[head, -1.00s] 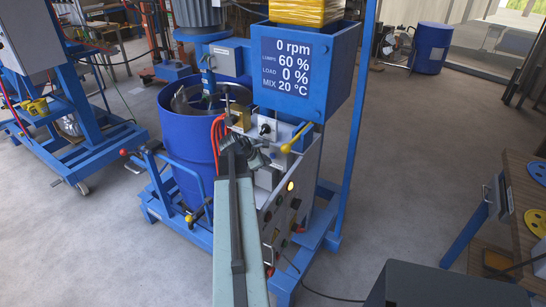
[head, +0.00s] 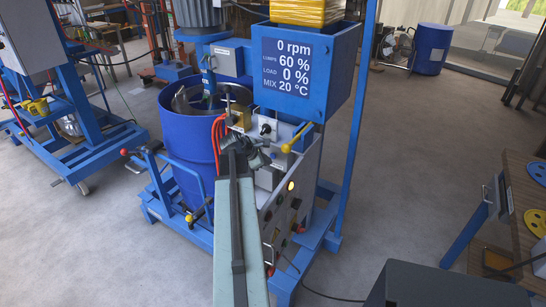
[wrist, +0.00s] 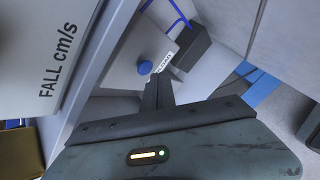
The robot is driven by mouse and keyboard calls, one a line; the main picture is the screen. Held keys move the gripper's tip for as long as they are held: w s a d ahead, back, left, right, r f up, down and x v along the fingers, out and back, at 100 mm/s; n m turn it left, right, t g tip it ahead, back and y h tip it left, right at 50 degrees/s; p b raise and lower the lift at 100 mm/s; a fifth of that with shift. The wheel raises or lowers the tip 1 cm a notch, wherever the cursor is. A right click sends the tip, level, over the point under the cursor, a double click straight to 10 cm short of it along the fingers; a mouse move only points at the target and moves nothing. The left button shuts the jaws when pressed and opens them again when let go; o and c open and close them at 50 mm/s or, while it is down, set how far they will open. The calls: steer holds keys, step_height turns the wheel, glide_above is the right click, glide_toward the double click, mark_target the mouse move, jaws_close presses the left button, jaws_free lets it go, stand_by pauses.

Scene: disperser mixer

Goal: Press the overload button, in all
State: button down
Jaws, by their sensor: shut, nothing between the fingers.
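In the wrist view a round blue button (wrist: 145,67) sits on a grey panel, with a small white label (wrist: 164,62) beside it that is too small to read surely. It may be the overload button. My gripper (wrist: 163,76) is shut and empty, its fingertips just below and right of the blue button. Whether they touch the panel cannot be told. In the head view my arm reaches to the mixer's control panel (head: 303,165), and its end covers part of it. The blue button is not made out there. The mixer's display (head: 288,66) reads 0 rpm, 60 %, load 0 %, 20 °C.
A dark box (wrist: 194,46) with blue cables is close right of the fingers. A panel marked "FALL cm/s" (wrist: 60,55) stands at the left. The blue drum (head: 188,130) stands left of my arm. A yellow-handled lever (head: 297,137) sticks out above the panel.

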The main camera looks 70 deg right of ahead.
steer(key=shift+s+d+r, duration=0.1)
steer(key=shift+d+r, duration=0.2)
steer(key=shift+d, duration=0.2)
steer(key=shift+s+d+r, duration=0.1)
steer(key=shift+d+r, duration=0.15)
steer(key=shift+d, duration=0.25)
stand_by(0.9)
steer(key=shift+w+d+r, duration=0.1)
steer(key=shift+w+r, duration=0.05)
stand_by(0.4)
steer(key=a, duration=0.3)
steer(key=w+a+f, duration=0.1)
steer(key=shift+a, duration=0.4)
steer(key=shift+f, duration=0.1)
stand_by(0.3)
